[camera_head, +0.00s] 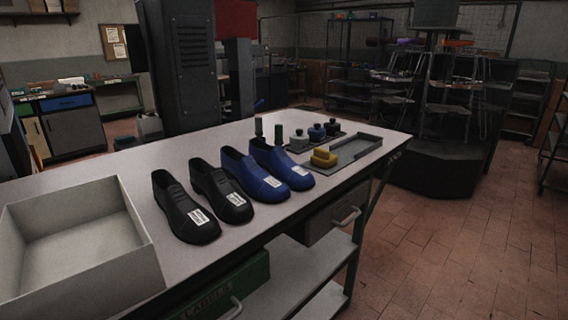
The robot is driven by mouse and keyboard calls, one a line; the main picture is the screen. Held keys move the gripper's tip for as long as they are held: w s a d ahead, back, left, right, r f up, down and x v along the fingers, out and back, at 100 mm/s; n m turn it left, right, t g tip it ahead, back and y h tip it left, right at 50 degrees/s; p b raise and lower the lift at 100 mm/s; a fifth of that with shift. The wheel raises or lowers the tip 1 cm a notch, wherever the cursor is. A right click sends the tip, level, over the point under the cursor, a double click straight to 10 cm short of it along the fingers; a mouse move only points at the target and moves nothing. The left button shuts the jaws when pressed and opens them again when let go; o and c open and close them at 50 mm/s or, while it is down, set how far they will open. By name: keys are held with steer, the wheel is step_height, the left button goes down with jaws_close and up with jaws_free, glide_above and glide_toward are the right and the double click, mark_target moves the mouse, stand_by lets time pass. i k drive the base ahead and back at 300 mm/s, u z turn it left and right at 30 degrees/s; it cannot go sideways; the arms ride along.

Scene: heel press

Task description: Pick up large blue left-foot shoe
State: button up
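Two blue shoes stand side by side on the workbench, toes toward the front edge. The nearer-left blue shoe (249,175) has a white label on its toe, and the right blue shoe (281,164) also has one. The label text is too small to read, so I cannot tell size or which foot each is for. Two black shoes stand to their left: the left black shoe (182,212) and the right black shoe (222,193), each with a white label. My gripper is not in view.
An open white box (130,240) stands at the workbench's left end. Right of the shoes are a yellow block (324,158), a grey tray (357,147), small bottles (299,141) and dark cylinders. The bench top (150,158) is clear behind the black shoes. Open floor lies right.

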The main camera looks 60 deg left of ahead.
mark_target(275, 160)
steer(key=u, duration=0.3)
steer(key=i, duration=1.85)
steer(key=u, duration=1.15)
steer(key=i, duration=1)
steer(key=u, duration=1.5)
steer(key=i, duration=0.55)
steer(key=u, duration=0.45)
